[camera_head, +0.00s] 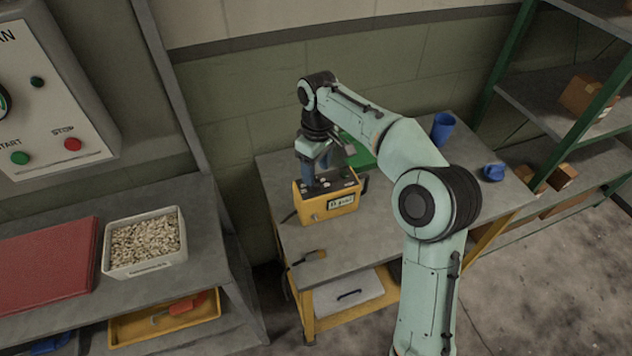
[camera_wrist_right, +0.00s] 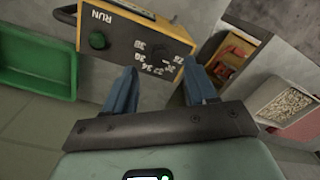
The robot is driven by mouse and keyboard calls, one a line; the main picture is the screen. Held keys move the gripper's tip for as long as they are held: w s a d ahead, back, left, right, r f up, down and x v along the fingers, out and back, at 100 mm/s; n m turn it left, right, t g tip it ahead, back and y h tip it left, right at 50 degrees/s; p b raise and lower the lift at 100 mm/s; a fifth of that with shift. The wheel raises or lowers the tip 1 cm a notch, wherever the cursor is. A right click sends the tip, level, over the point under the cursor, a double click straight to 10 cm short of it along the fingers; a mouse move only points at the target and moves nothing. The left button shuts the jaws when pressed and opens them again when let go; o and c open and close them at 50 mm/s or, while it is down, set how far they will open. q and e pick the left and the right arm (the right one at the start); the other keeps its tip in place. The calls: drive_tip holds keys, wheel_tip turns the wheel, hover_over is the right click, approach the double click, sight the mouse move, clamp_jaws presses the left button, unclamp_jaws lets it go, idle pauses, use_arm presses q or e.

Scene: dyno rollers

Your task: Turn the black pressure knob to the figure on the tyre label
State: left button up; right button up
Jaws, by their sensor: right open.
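A yellow box with a grey top panel (camera_head: 314,211) stands on the grey worktable, with a small psi display (camera_head: 341,201) on its front. My right gripper (camera_head: 311,180) points down over the left part of this panel, its blue fingers open. In the right wrist view the open fingers (camera_wrist_right: 160,72) stand apart by the edge of the panel (camera_wrist_right: 127,30), which carries several white figures, the word RUN and a green button (camera_wrist_right: 98,41). My left gripper is not in view.
A green tray (camera_head: 357,151) lies behind the box. A blue cup (camera_head: 442,128) and a small blue object (camera_head: 493,172) stand to the right. A brush (camera_head: 310,257) lies near the table's front. On the left bench are a white bin (camera_head: 177,257) and a red mat (camera_head: 45,265).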

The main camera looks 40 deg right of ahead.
sight(316, 182)
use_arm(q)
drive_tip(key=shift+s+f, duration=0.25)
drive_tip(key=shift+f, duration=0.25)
use_arm(e)
drive_tip(key=shift+a+f, duration=0.1)
drive_tip(key=shift+f, duration=2)
clamp_jaws()
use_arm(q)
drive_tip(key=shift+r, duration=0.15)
use_arm(e)
drive_tip(key=m, duration=0.3)
drive_tip(key=shift+r, duration=0.1)
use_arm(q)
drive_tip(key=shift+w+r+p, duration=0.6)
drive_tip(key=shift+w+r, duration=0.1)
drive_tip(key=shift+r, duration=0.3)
use_arm(e)
drive_tip(key=shift+m, duration=2)
